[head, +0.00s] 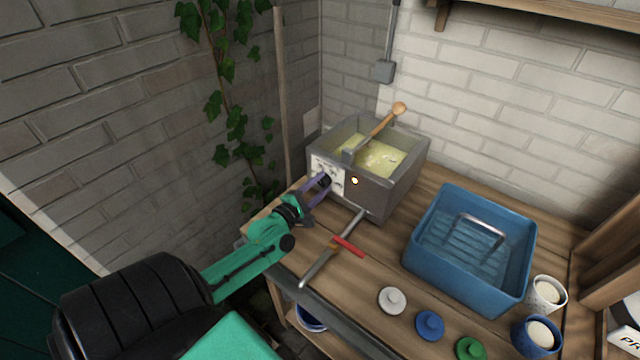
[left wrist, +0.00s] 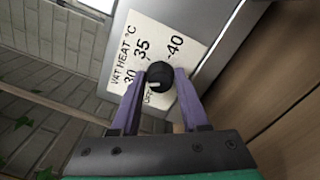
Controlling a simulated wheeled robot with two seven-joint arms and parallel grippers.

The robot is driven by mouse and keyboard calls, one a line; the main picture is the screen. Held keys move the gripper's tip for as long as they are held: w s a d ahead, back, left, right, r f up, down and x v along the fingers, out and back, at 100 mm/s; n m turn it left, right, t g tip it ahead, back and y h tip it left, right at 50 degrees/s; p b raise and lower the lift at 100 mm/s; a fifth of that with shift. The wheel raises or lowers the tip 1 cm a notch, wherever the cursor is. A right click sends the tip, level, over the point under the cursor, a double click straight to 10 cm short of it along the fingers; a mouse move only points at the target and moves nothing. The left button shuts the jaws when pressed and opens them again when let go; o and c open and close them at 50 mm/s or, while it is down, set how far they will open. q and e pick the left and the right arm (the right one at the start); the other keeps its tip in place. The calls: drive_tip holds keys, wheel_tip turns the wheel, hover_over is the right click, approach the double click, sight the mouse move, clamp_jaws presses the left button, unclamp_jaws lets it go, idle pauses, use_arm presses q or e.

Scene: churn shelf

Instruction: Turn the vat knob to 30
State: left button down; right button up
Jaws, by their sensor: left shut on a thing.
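The grey vat (head: 409,178) stands at the back of the bench with pale yellow stuff inside. On its front is a white label plate (head: 320,166), which reads VAT HEAT °C with 30, 35, 40 and OFF in the left wrist view (left wrist: 146,40). The round black vat knob (left wrist: 160,73) sits on this plate. A pale mark shows on the knob's lower left side, towards OFF. My left gripper (left wrist: 159,80) has its purple fingers on both sides of the knob and is shut on it. In the head view my left gripper (head: 320,186) reaches the vat front. My right gripper is out of view.
A wooden-handled tool (head: 380,125) leans in the vat. A pipe with a red handle (head: 348,246) is below its front. A blue basin (head: 425,262), several coloured lids and two cups are to the right. A brick wall with ivy is at left.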

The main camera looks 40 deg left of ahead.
use_arm(q)
drive_tip(key=shift+c, duration=2.1)
unclamp_jaws()
drive_tip(key=s+b, duration=0.1)
drive_tip(key=s, duration=0.6)
drive_tip(key=s+b, duration=0.1)
drive_tip(key=s, duration=0.6)
drive_tip(key=shift+d+f, duration=0.1)
drive_tip(key=shift+d, duration=0.1)
drive_tip(key=shift+s, duration=0.3)
